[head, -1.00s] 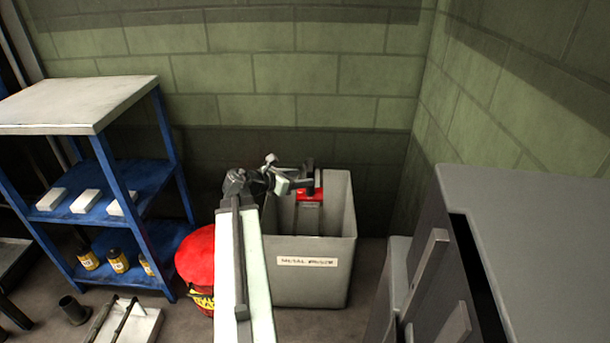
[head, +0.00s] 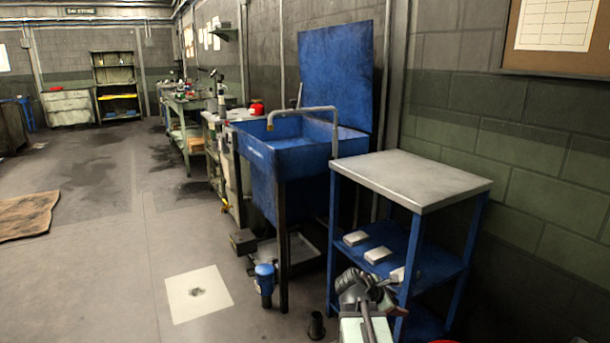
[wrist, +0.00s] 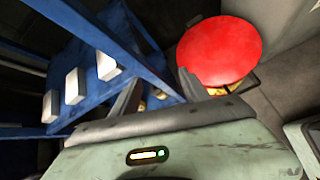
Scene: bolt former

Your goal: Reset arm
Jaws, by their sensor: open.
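My gripper (wrist: 161,82) shows in the wrist view with its two dark fingers spread apart. Nothing is between the fingertips. Part of my arm (head: 365,310) shows at the bottom of the head view, in front of the blue shelf unit (head: 345,240). In the wrist view the blue shelf (wrist: 105,25) lies to the left of the fingers. A round red lid (wrist: 220,50) lies beyond the right finger, and I cannot tell how far off it is.
A blue sink (head: 290,150) with a raised lid stands left of the shelf unit, beside benches (head: 190,115) along the wall. A blue bottle-like object (head: 264,280) and a dark cup (head: 316,325) stand on the floor. The floor (head: 110,210) at left is mostly open.

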